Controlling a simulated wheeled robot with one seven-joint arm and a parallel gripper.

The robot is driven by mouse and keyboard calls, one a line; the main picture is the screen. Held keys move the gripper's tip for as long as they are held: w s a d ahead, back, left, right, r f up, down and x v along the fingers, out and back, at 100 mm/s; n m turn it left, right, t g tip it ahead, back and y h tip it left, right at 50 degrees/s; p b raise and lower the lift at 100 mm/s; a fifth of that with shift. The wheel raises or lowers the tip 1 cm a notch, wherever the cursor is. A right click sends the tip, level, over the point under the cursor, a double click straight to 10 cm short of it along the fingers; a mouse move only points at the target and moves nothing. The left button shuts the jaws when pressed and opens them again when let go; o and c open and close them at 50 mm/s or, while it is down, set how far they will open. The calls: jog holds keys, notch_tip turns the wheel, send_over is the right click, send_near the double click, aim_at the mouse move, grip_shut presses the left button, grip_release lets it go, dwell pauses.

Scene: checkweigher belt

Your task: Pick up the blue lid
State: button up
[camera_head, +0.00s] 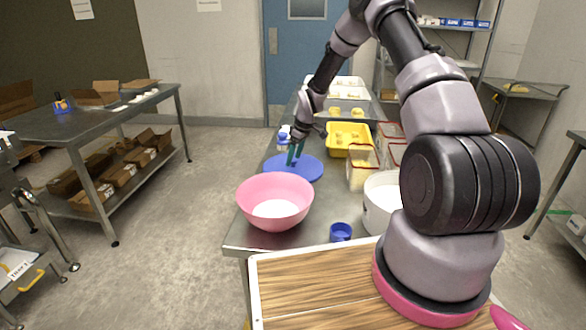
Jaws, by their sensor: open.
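The blue lid (301,171) is a flat, round disc lying on the steel table, just behind a pink bowl (274,200). The bowl's rim hides the lid's near edge. My gripper (294,154) is over the lid's far-left part, with its dark green fingers pointing down. The fingers are open with nothing between them. I cannot tell whether the fingertips touch the lid.
A small blue cup (340,232) and a white tub (381,203) stand near the front. A yellow crate (349,139) and clear containers (362,168) are right of the lid.

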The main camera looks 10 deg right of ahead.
jog(key=shift+w+f, duration=0.15)
jog(key=shift+f, duration=0.2)
grip_shut()
